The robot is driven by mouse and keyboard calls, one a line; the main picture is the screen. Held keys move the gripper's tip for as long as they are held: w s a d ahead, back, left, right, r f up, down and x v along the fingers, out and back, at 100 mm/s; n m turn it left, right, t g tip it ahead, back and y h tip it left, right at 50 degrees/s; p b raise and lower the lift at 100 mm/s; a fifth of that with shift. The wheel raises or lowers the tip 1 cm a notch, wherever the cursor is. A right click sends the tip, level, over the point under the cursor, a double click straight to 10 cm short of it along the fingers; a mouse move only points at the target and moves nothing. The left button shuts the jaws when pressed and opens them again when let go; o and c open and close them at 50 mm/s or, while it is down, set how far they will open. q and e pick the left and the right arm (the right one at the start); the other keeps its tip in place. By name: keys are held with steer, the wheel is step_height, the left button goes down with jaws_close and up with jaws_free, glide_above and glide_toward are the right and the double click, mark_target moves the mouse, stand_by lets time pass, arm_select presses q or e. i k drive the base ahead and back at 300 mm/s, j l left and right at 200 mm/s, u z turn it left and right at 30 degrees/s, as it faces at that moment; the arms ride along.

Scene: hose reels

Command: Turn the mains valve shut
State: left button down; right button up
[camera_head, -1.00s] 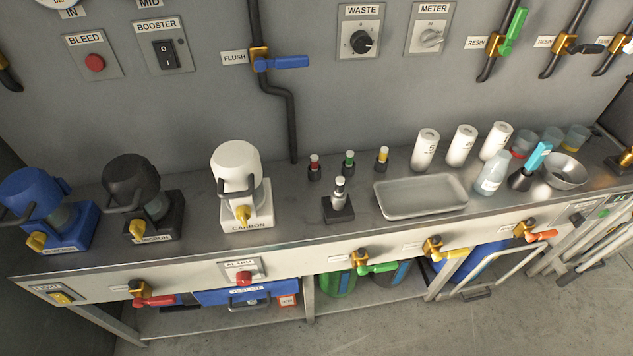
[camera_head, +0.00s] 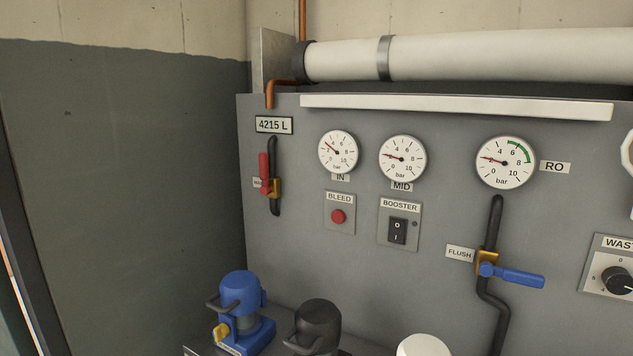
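A valve with a red lever (camera_head: 264,172) and a brass body (camera_head: 272,187) sits on a short dark vertical pipe at the left of the grey panel. Its red lever points up, in line with the pipe. A small label (camera_head: 258,183) beside it is partly hidden by the lever, so I cannot read it in full. Neither of my grippers is in view.
A flush valve with a blue lever (camera_head: 515,275) is on the panel at the right, its lever pointing right. Bleed button (camera_head: 338,216), booster switch (camera_head: 397,231) and several gauges (camera_head: 402,158) lie between. A blue housing (camera_head: 240,300) stands below the red lever.

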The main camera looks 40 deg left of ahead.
mark_target(265, 189)
steer(key=u, duration=1.75)
steer(key=i+l+z, duration=0.1)
steer(key=i+z, duration=0.2)
steer(key=i, duration=0.2)
steer(key=i+z, duration=0.35)
steer(key=i+j, duration=0.05)
steer(key=i, duration=0.05)
